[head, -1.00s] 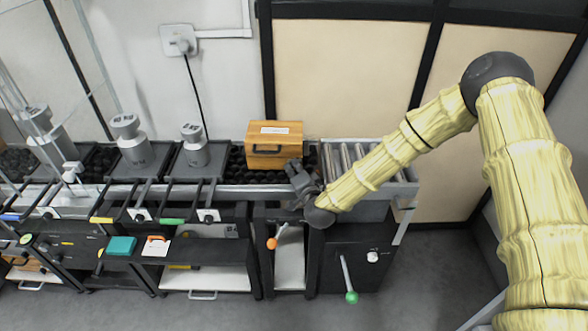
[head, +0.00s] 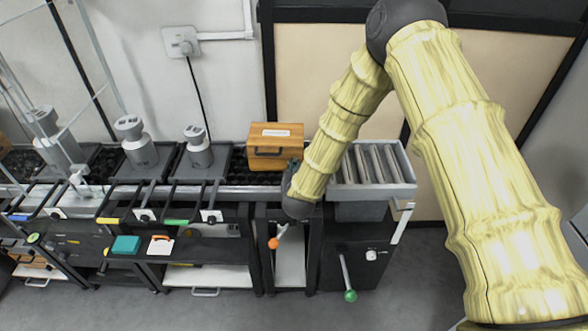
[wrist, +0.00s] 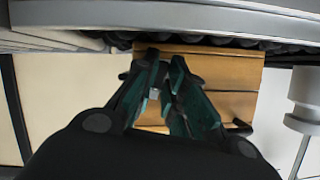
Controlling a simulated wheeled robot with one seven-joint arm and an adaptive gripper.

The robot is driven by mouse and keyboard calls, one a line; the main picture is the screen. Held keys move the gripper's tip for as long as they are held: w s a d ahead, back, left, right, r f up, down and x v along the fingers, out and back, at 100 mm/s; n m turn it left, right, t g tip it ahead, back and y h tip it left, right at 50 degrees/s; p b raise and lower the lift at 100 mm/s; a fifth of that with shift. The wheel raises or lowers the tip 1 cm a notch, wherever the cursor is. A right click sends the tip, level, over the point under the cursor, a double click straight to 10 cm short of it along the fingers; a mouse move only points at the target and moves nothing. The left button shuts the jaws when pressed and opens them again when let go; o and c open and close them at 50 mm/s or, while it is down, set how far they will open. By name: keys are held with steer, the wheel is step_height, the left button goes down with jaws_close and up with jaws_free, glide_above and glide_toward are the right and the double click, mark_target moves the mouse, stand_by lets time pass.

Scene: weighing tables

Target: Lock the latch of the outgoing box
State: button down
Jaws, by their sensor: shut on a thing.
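The outgoing box (head: 276,136) is a wooden box with a pale label on top and a dark handle on its front. It stands on the black roller conveyor. My gripper (head: 291,172) is at the box's right front edge, partly hidden by my own arm. In the wrist view my gripper (wrist: 165,62) has its fingers in front of the wooden face of the box (wrist: 212,72). A small grey metal piece (wrist: 154,93), which looks like the latch, shows between the fingers, which are closed on it. Whether the latch is locked cannot be seen.
A grey roller tray (head: 375,163) lies right of my arm. Levers with an orange knob (head: 273,243) and a green knob (head: 350,296) stick out below. Grey metal weights (head: 198,150) stand on scales to the left. A rail runs along the conveyor's front.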

steer(key=shift+a+n+h, duration=0.1)
steer(key=shift+n+h, duration=0.5)
steer(key=shift+n, duration=0.2)
steer(key=c, duration=1.8)
jaws_free()
steer(key=shift+o, duration=0.2)
steer(key=v, duration=1.2)
steer(key=shift+a, duration=0.1)
